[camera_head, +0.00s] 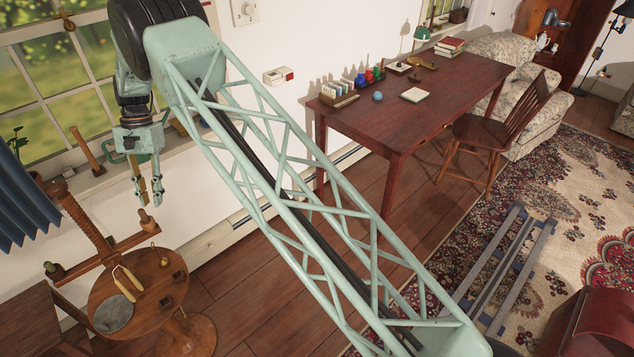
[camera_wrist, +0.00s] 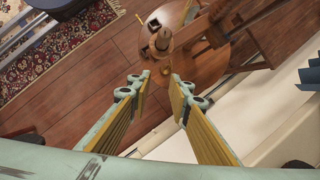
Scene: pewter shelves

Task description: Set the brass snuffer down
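A small brass-coloured piece with a thin handle, which looks like the brass snuffer (camera_head: 164,261), lies on the round wooden table (camera_head: 178,290) at the lower left. My gripper (camera_head: 150,196) hangs above and behind the table, near the window wall. In the wrist view my gripper (camera_wrist: 161,84) has its two yellow-padded fingers apart, with nothing held between them. The round table shows beyond the fingertips, clear of them.
A wooden stand with a crossbar and peg (camera_head: 106,255) rises beside the round table, close below my gripper. A grey disc (camera_head: 113,314) and pale curved handles (camera_head: 124,283) lie on the table. A red-brown desk (camera_head: 425,105) stands along the wall. Floor (camera_head: 260,295) between is open.

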